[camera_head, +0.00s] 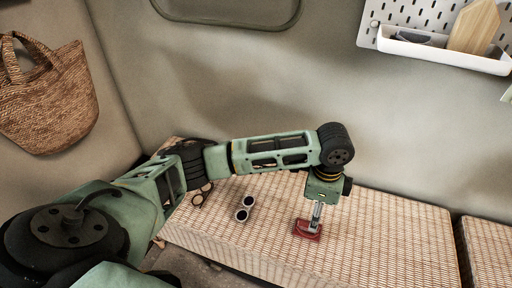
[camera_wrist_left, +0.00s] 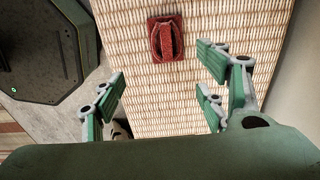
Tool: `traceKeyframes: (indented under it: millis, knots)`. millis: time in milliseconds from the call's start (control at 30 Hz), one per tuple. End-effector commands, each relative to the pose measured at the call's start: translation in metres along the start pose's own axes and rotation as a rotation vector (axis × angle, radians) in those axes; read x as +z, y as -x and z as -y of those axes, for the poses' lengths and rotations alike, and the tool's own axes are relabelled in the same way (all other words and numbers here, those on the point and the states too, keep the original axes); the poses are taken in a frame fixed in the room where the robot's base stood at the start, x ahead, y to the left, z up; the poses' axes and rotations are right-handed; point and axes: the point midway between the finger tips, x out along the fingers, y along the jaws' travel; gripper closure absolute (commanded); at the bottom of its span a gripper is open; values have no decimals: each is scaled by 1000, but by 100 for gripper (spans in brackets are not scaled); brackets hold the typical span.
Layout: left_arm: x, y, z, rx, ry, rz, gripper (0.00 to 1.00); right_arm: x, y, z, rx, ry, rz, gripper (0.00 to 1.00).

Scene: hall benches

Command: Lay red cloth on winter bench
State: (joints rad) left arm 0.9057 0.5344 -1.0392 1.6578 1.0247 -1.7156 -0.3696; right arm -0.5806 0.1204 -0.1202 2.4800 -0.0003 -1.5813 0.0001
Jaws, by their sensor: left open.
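A small folded red cloth (camera_head: 307,231) lies on the woven top of a long bench (camera_head: 385,235). The wrist view shows the cloth (camera_wrist_left: 166,38) whole, with a raised band in its middle, on the bench weave (camera_wrist_left: 150,95). My left gripper (camera_head: 317,214) points down over the cloth in the head view. In the left wrist view the left gripper (camera_wrist_left: 160,84) is open and empty, and the cloth shows beyond its fingers. I cannot tell the exact gap. Which bench is the winter bench is not clear. My right gripper is out of view.
Sunglasses (camera_head: 245,208) and a dark looped object (camera_head: 200,195) lie left of the cloth. A second woven bench (camera_head: 490,250) stands at the right across a narrow gap. A wicker bag (camera_head: 45,100) and a white wall shelf (camera_head: 445,52) hang above. The bench's right part is clear.

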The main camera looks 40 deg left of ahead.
Motion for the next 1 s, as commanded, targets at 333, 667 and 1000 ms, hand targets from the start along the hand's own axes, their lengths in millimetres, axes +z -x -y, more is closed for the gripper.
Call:
traceKeyframes:
  millis: [333, 667, 1000]
  knots:
    - [-52, -50, -107, 2, 178, -266, 33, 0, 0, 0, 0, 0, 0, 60]
    - [6, -62, -162, -66, 679, -374, 33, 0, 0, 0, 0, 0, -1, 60]
    - [121, -62, -202, -201, 1077, -246, 33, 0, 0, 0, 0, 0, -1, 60]
